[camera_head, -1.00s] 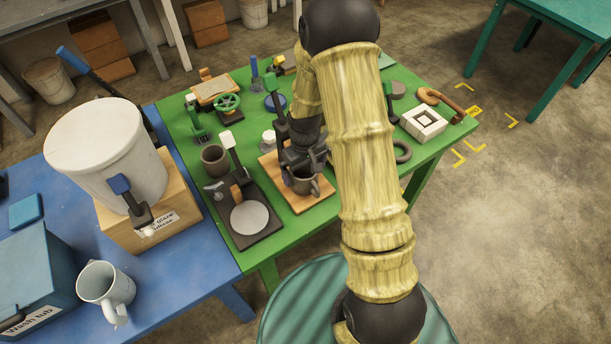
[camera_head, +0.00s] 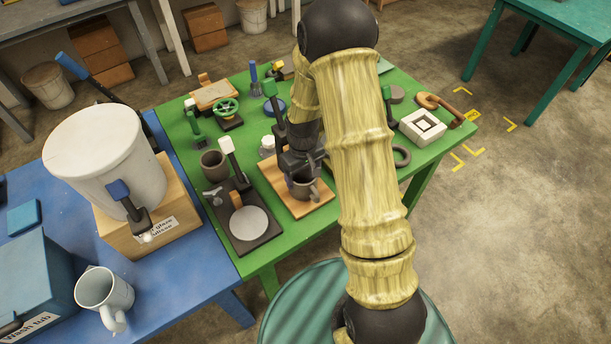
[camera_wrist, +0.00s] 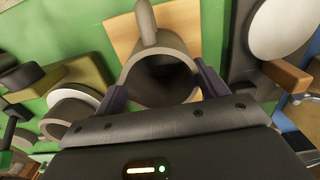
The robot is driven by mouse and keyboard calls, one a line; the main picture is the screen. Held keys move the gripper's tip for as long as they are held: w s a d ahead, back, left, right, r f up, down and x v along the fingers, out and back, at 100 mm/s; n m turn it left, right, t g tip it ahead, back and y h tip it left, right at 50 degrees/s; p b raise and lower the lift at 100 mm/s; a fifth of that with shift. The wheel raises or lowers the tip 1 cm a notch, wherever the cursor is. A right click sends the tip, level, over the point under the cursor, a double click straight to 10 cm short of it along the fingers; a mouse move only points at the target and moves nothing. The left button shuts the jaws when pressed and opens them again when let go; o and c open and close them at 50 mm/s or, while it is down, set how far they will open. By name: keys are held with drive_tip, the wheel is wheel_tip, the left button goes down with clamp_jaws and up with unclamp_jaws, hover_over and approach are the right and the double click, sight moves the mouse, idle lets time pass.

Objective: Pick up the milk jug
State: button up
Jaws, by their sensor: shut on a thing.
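The milk jug, a grey-brown jug with a loop handle (camera_head: 313,192), is at the wooden board (camera_head: 280,187) on the green table. In the wrist view the jug (camera_wrist: 160,78) shows its open dark mouth, with its handle pointing up in the picture. My gripper (camera_head: 300,172) comes down over the jug from above. In the wrist view the fingers of my gripper (camera_wrist: 162,84) press on opposite sides of the jug's body. The jug looks upright. I cannot tell whether its base touches the board.
A dark stand with a pale round plate (camera_head: 249,223) is close left of the board, with a brown cup (camera_head: 213,162) behind it. A dark ring (camera_head: 401,155) and a white square block (camera_head: 423,126) lie to the right. A white pitcher (camera_head: 104,290) stands on the blue table.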

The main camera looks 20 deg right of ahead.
wheel_tip(320, 180, up, 10)
drive_tip(key=shift+d+f+b, duration=0.1)
drive_tip(key=shift+b, duration=0.3)
drive_tip(key=shift+w, duration=0.1)
idle(0.4)
